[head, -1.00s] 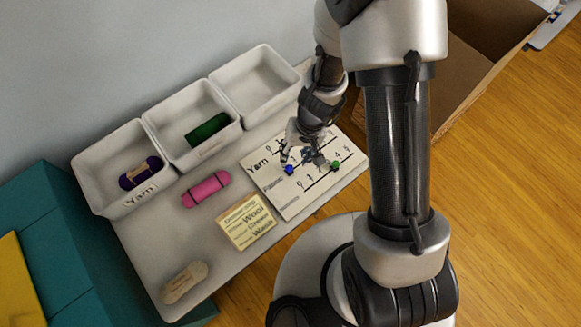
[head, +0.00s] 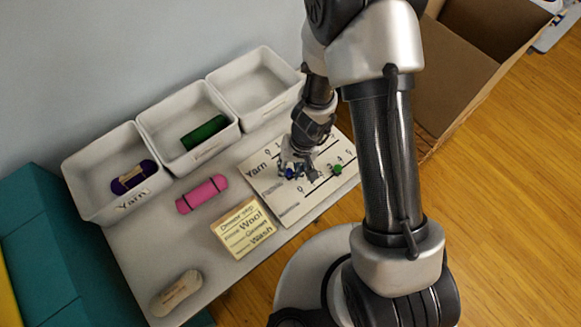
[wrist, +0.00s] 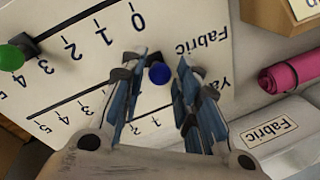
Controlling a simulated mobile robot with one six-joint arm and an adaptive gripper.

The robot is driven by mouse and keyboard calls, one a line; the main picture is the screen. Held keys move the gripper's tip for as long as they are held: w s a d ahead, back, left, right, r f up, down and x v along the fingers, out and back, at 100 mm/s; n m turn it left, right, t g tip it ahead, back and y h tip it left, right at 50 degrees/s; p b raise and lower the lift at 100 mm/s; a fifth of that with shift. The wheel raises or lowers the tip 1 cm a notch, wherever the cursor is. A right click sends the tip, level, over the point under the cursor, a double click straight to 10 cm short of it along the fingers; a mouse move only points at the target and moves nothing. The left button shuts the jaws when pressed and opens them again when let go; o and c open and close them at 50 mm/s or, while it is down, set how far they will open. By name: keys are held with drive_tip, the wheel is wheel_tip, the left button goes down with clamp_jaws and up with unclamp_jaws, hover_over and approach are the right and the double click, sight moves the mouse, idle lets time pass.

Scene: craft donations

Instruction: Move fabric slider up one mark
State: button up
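A white board (head: 290,212) on the table carries printed rows of numbers, slider lines and the words Yarn and Fabric; it also shows upside down in the wrist view (wrist: 190,22). A blue slider knob (wrist: 160,73) sits near the printed words, and a green one (wrist: 12,57) sits farther along a line near the 3 and 4. In the head view, the green knob (head: 337,169) is clear of my gripper. My gripper (wrist: 162,64) is open, its fingers on either side of the blue knob with visible gaps. I cannot tell how high the fingertips are above the board.
Three pale bins (head: 82,190) line the wall side, holding a purple and a green roll. A pink roll (head: 202,194), a word card (head: 243,230) and a beige roll (head: 176,292) lie on the table. A cardboard box (head: 470,85) stands right.

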clamp_jaws()
idle(0.3)
drive_tip(key=w+d, duration=0.1)
drive_tip(key=w+d+p, duration=0.1)
drive_tip(key=d, duration=0.1)
drive_tip(key=shift+w+d, duration=0.2)
drive_tip(key=shift+d, duration=0.05)
drive_tip(key=shift+a, duration=0.1)
drive_tip(key=shift+o, duration=1.7)
unclamp_jaws()
wheel_tip(320, 180, up, 12)
drive_tip(key=d, duration=0.2)
drive_tip(key=shift+d, duration=0.2)
